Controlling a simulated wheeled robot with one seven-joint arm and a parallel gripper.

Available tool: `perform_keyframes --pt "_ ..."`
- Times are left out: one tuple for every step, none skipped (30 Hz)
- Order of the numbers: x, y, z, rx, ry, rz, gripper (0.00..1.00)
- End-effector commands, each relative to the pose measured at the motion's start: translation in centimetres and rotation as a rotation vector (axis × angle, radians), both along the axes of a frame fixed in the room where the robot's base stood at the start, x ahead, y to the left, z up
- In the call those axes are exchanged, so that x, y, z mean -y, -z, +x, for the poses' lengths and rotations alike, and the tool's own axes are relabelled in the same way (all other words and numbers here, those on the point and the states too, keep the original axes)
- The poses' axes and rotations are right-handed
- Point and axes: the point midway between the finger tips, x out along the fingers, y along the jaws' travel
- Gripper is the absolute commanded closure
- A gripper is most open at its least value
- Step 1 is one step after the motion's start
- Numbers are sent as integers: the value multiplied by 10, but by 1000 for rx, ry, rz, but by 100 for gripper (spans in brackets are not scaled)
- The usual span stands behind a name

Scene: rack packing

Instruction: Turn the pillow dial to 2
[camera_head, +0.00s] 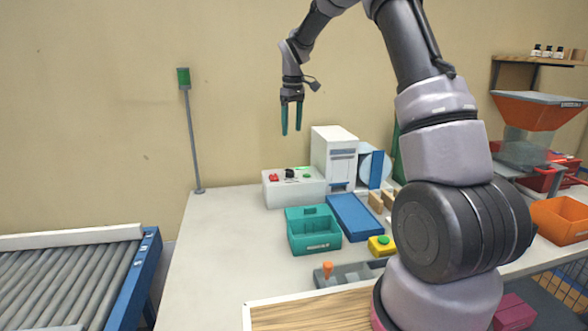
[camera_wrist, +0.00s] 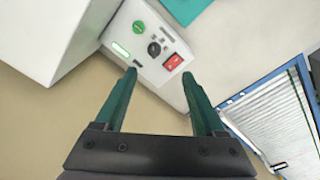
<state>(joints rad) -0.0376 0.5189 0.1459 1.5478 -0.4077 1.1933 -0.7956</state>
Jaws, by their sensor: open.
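The pale control box (camera_head: 290,193) stands on the table, below my gripper in the head view. In the wrist view its panel (camera_wrist: 149,74) carries a black round dial (camera_wrist: 154,48), a red switch (camera_wrist: 173,62), a round green control (camera_wrist: 139,27) and a lit green strip (camera_wrist: 121,50). The black dial appears to be the pillow dial; its setting is too small to read. My gripper (camera_head: 291,131), with teal fingers, points down above the box, apart from it. In the wrist view the gripper (camera_wrist: 159,76) is open and empty.
A white machine (camera_head: 332,155) rises just right of and behind the box. A teal bin (camera_head: 315,247) and a blue tray (camera_head: 353,219) stand in front. A roller conveyor (camera_head: 70,280) is at left. The table's left part (camera_head: 225,240) is clear.

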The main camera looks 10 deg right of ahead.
Motion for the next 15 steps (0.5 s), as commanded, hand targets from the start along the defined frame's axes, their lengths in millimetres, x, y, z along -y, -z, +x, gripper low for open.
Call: perform_keyframes --pt "-3 19 10 -22 -32 -4 28" --pt "-5 27 15 -30 -50 -7 28" --pt "-6 36 21 -40 -69 -11 28" --pt "-6 42 24 -46 -83 -13 28" --pt "-7 47 26 -50 -92 -15 28" --pt "-7 51 29 -55 -102 -16 28" --pt "-8 55 30 -59 -109 -16 28" --pt "-8 57 31 -61 -113 -17 28" --pt "-8 60 32 -63 -116 -18 28" --pt "-8 63 32 -64 -118 -18 28" --pt "-8 65 32 -65 -118 -18 28" --pt "-8 70 31 -66 -118 -19 28" --pt "-8 74 31 -66 -118 -18 28" --pt "-8 79 31 -65 -117 -18 28" --pt "-8 86 31 -66 -117 -19 28"
